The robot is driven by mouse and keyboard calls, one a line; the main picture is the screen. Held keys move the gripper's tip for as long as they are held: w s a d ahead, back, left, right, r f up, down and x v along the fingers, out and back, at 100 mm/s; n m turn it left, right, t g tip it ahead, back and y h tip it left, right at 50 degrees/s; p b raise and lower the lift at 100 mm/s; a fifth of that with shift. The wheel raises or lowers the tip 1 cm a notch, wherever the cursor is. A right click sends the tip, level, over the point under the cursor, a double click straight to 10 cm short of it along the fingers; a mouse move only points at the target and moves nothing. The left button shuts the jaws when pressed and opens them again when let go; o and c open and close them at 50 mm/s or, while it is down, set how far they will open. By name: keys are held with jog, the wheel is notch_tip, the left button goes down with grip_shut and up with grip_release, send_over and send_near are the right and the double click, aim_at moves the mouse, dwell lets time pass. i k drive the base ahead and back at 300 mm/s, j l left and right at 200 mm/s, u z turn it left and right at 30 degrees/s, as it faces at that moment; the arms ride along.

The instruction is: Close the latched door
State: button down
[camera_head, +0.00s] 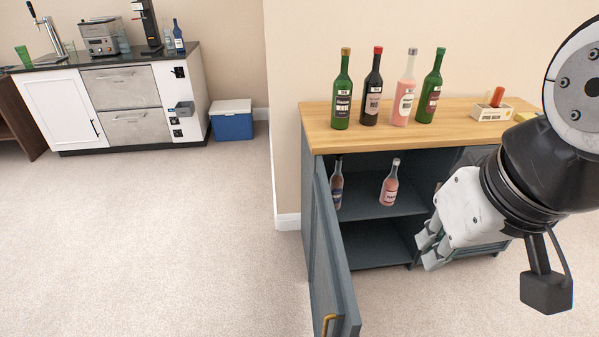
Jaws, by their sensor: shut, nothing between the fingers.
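The door (333,255) is dark blue-grey and stands wide open, swung out from the left side of the cabinet toward the camera. A brass handle (328,324) shows near its free edge at the bottom of the picture. The cabinet (380,235) has a wooden top, and its left compartment is open, with bottles on a shelf. My gripper (428,252) is shut and empty. In the picture it lies right of the door, over the right part of the opening, apart from the door. No latch can be made out.
Several bottles (406,92) and a small box (504,109) stand on the cabinet top. A dark bottle (336,185) and a pink bottle (389,186) stand inside. The carpet (180,230) left of the door is clear. A blue cooler (232,124) and a bar counter (110,110) stand behind.

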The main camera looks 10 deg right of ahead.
aim_at(334, 309)
jog(key=j+z, duration=0.25)
jog(key=j, duration=0.35)
jog(key=k+j+z, duration=0.2)
jog(key=j, duration=0.35)
jog(key=l+z, duration=0.1)
jog(key=z, duration=0.35)
jog(key=l+z, duration=0.1)
jog(key=z, duration=0.85)
jog(key=l+z, duration=0.15)
jog(key=z, duration=0.3)
jog(key=u, duration=0.45)
jog(key=l+u, duration=0.15)
jog(key=u, duration=0.3)
jog(key=i+l+u, duration=0.1)
jog(key=u, duration=0.3)
jog(key=l+u, duration=0.1)
jog(key=u, duration=0.35)
